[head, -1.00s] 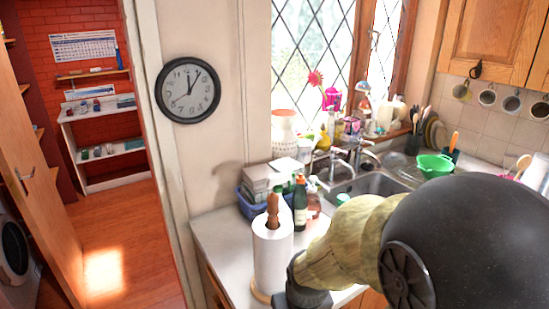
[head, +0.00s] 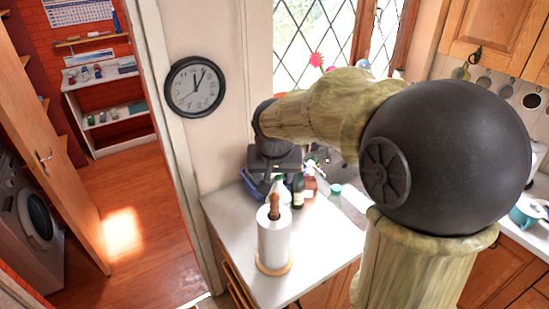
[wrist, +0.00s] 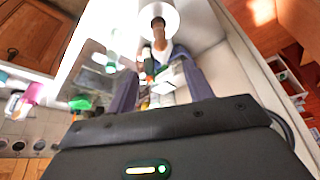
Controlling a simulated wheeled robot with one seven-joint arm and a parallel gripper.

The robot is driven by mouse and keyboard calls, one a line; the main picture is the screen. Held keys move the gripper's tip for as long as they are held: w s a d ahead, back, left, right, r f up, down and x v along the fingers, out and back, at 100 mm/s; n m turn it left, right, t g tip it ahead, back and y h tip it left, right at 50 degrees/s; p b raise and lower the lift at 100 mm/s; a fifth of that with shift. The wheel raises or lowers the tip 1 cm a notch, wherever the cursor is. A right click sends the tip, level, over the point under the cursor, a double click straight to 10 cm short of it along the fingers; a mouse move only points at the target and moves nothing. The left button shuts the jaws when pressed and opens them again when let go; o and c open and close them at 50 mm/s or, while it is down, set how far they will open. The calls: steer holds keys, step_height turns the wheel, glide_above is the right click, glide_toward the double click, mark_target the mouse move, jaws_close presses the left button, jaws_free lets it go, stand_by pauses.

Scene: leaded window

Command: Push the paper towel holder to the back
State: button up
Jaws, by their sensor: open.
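The paper towel holder (head: 273,243) stands upright on the near left part of the counter, with a white roll, a brown wooden top and a round wooden base. In the wrist view its roll and knob (wrist: 158,20) show at the top centre, beyond the fingers. My gripper (wrist: 160,82) is open, with its two dark fingers apart. In the head view its dark body is above the back of the counter, over the bottles and the blue basket, behind the holder and apart from it. Its fingertips are hard to make out there.
Bottles (head: 298,190) and a blue basket (head: 250,184) stand at the back of the counter near the wall. The counter (head: 228,232) is clear left of the holder. My arm covers much of the sink.

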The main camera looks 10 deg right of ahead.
mark_target(274, 202)
steer(key=shift+f, duration=0.1)
stand_by(0.3)
steer(key=p+x, duration=0.1)
steer(key=x, duration=1.6)
steer(key=shift+w+p, duration=0.25)
steer(key=shift+p, duration=0.1)
jaws_close()
